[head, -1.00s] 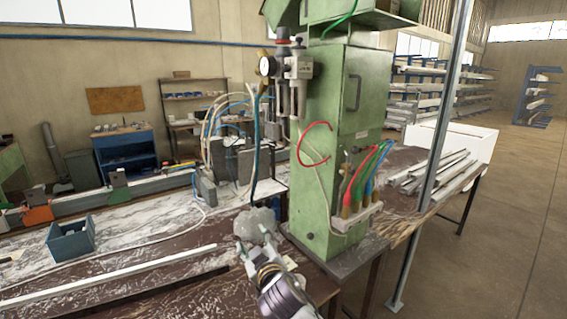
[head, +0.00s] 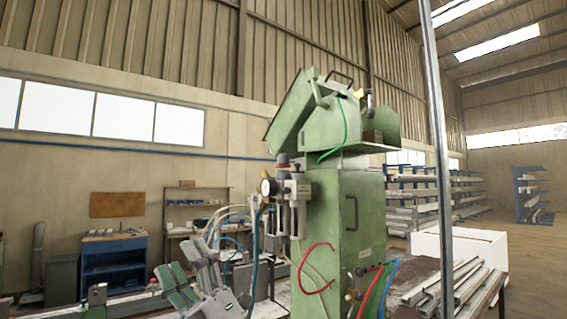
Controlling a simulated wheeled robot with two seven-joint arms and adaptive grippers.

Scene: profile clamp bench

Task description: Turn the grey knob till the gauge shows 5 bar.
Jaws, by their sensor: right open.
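The pressure gauge (head: 267,187) has a small round pale face and sits on the left side of the air unit on the green cabinet (head: 345,225). Its needle is too small to read. My left gripper is not in view.
Blue and pale hoses (head: 254,250) hang below the air unit beside my right gripper. A red hose (head: 318,268) loops on the cabinet front. A grey metal post (head: 439,140) stands to the right. The space left of the gauge, above my gripper, looks clear.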

